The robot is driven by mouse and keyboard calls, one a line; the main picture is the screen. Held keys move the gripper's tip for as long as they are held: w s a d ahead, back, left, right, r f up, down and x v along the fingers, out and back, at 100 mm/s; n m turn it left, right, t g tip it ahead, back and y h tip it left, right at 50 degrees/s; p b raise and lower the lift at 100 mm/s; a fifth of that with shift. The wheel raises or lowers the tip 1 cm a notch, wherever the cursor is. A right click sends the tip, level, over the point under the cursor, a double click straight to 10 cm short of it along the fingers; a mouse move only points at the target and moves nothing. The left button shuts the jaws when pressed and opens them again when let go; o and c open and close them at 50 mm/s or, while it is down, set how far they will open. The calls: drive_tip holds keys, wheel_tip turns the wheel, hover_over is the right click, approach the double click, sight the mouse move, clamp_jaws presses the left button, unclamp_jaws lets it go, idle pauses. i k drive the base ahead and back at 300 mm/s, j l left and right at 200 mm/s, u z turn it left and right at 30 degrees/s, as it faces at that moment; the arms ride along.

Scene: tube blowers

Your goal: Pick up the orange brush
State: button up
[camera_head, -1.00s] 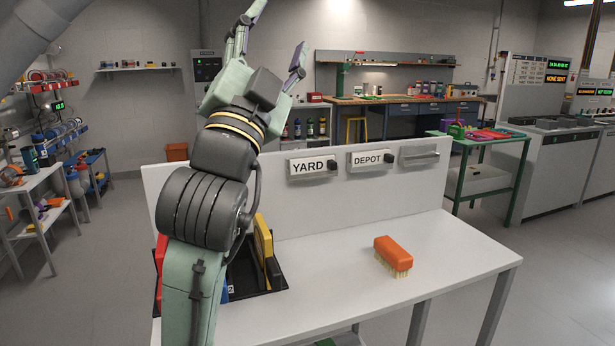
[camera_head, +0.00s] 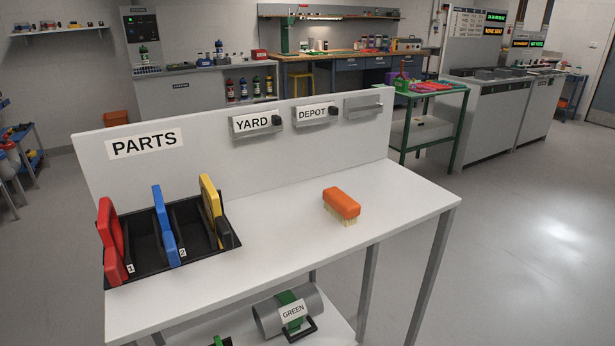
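The orange brush (camera_head: 341,204) lies on the white tabletop (camera_head: 290,240), right of its middle. Its orange block faces up and its pale bristles point down onto the table. Nothing touches it or covers it. My gripper and arm are out of the picture now, so I cannot see where the gripper is relative to the brush.
A black parts tray (camera_head: 150,258) with red, blue and yellow upright pieces stands on the table's left. A back panel (camera_head: 215,155) carries YARD and DEPOT labels. A cylinder labelled GREEN (camera_head: 287,311) lies on the lower shelf. The tabletop around the brush is clear.

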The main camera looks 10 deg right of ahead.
sight(343, 208)
drive_tip(key=i+l, duration=0.1)
drive_tip(key=i, duration=0.35)
drive_tip(key=i+l, duration=0.1)
drive_tip(key=i, duration=0.35)
